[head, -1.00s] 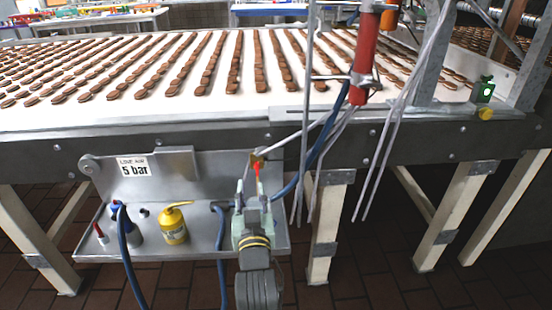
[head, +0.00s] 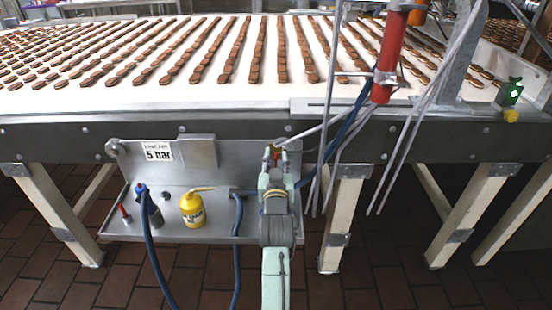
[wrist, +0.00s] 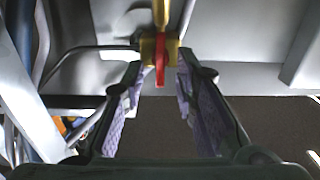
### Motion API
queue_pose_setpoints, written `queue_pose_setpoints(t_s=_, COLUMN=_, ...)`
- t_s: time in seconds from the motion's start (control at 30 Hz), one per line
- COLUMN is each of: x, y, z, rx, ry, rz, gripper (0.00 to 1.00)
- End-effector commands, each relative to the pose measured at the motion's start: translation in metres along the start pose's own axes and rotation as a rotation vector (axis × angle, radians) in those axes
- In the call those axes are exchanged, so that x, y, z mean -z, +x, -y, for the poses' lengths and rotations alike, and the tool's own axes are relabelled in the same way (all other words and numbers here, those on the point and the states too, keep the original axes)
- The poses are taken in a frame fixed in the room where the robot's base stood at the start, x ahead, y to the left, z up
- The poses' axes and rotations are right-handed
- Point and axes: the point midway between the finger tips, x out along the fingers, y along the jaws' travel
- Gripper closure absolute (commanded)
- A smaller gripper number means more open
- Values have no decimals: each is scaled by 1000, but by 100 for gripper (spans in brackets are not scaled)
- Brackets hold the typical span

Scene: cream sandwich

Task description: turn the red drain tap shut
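The red drain tap (wrist: 160,70) is a small red lever on a brass body (wrist: 150,48), at the top middle of the wrist view. In the head view the tap (head: 276,153) is mostly hidden behind my gripper, at the right end of the metal panel under the conveyor. My gripper (wrist: 157,88) is open, with one purple-padded finger on each side of the red lever. Gaps show between the lever and both fingers. In the head view my gripper (head: 277,158) reaches up to the tap from below.
A metal shelf (head: 115,222) holds a yellow oil can (head: 193,210) and a blue-topped bottle (head: 148,205). Blue hoses (head: 237,250) hang left of my arm. A red cylinder (head: 389,65) and thin grey pipes (head: 400,140) hang close on the right. The conveyor (head: 260,85) carries rows of biscuits above.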

Motion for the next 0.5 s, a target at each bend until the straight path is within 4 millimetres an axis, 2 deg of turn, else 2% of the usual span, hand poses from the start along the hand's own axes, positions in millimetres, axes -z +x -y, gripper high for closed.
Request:
queue_pose_setpoints(t_s=0.17, x=0, y=0, z=0, rx=0, ry=0, rz=0, gripper=73)
queue_pose_setpoints(t_s=0.5, x=0, y=0, z=0, rx=0, ry=0, rz=0, gripper=96)
